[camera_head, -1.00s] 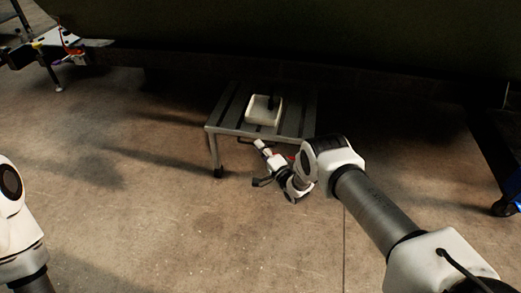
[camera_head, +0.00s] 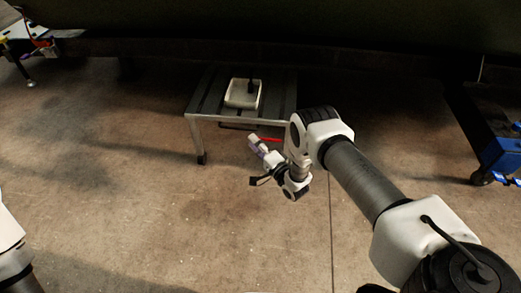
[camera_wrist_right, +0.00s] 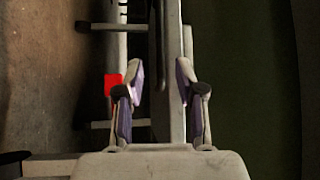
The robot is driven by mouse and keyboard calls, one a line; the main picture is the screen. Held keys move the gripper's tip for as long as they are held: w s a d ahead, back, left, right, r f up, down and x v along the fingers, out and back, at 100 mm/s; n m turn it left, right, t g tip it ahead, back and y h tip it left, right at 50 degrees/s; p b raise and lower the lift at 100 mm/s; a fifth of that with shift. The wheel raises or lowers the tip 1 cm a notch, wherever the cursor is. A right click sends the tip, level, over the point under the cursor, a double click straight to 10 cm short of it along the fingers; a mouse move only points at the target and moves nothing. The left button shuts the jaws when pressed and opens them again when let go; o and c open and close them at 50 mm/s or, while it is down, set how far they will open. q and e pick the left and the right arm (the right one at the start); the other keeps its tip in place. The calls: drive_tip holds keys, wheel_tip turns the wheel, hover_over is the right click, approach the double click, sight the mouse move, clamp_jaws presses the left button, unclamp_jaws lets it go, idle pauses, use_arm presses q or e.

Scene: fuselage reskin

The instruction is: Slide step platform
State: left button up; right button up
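The step platform (camera_head: 209,98) is a low metal table with a dark slatted top and light legs, standing under the large dark hull. A white tray (camera_head: 238,103) with a dark upright item lies on its top. My right gripper (camera_head: 252,140) is low in front of the platform's front edge. In the right wrist view, its two fingers (camera_wrist_right: 160,75) stand apart, with a pale bar (camera_wrist_right: 174,45) running up behind and between them. I cannot tell whether they touch it. A red patch (camera_wrist_right: 113,83) shows left of the fingers. My left gripper is out of view.
The dark hull (camera_head: 300,30) spans the top. A blue wheeled stand (camera_head: 500,155) is at the right, and another stand (camera_head: 25,65) with cables is at the upper left. The concrete floor (camera_head: 150,220) in front is clear.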

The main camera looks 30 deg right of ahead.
drive_tip(key=v, duration=0.4)
drive_tip(key=shift+s+f, duration=0.1)
drive_tip(key=shift+s, duration=0.25)
drive_tip(key=w+a+r+p, duration=0.1)
drive_tip(key=a+r+p, duration=0.4)
drive_tip(key=r, duration=0.5)
drive_tip(key=s+f+n+g+h+p, duration=0.2)
drive_tip(key=s+f+n+g, duration=0.5)
drive_tip(key=s, duration=1.2)
drive_tip(key=s+n+g+h+p, duration=0.15)
drive_tip(key=s+n+g, duration=0.35)
drive_tip(key=s+g, duration=1.05)
drive_tip(key=s+r+n+t+p, duration=0.1)
drive_tip(key=s+r+p, duration=0.1)
drive_tip(key=r+p, duration=1.6)
drive_tip(key=s+r+t+p, duration=0.1)
drive_tip(key=r+t+p, duration=0.1)
drive_tip(key=r+p, duration=1.7)
drive_tip(key=shift+s+a+r+n, duration=0.35)
drive_tip(key=shift+a+n, duration=0.05)
drive_tip(key=shift+a, duration=0.05)
